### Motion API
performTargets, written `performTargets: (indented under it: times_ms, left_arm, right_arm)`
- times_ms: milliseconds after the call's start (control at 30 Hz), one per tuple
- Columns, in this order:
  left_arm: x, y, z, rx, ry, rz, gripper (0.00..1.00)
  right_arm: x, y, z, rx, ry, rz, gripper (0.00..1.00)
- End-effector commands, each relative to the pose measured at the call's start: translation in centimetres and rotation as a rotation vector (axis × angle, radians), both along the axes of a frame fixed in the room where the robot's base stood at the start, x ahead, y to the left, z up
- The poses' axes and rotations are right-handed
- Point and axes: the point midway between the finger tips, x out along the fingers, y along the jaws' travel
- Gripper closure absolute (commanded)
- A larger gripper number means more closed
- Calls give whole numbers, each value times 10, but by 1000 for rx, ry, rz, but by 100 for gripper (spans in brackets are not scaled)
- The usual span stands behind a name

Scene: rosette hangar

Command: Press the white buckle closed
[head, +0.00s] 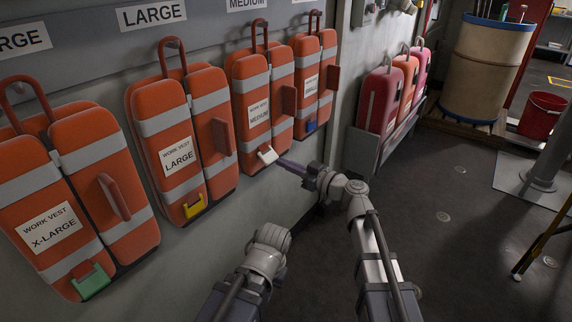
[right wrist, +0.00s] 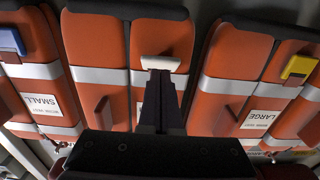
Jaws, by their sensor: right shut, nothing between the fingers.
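The white buckle (head: 267,156) is at the lower edge of the orange vest labelled MEDIUM (head: 257,112), hanging on the wall. Its flap appears to tilt outward from the vest. In the right wrist view, the white buckle (right wrist: 160,63) lies right at the fingertips. My right gripper (head: 285,163) is shut and empty, its tips pointing left at the buckle. In the right wrist view, my right gripper (right wrist: 160,76) overlaps the buckle's lower edge. I cannot tell whether they touch. My left arm is at bottom centre, and its fingers do not show.
Neighbouring vests carry a yellow buckle (head: 194,206), a green buckle (head: 92,281) and a blue buckle (head: 311,126). A grey bin (head: 364,150) with red and orange cases stands right of the wall. A drum (head: 487,70) and red bucket (head: 541,115) stand farther off. The floor between is clear.

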Motion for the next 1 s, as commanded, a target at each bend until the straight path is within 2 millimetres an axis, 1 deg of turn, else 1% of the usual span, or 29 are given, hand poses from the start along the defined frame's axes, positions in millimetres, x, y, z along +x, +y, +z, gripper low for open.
performTargets:
  times_ms: [733,1000]
  left_arm:
    - [0,0,-1,0,0,0,100]
    - [0,0,-1,0,0,0,100]
  right_arm:
    - [0,0,-1,0,0,0,100]
    - [4,5,-1,0,0,1,100]
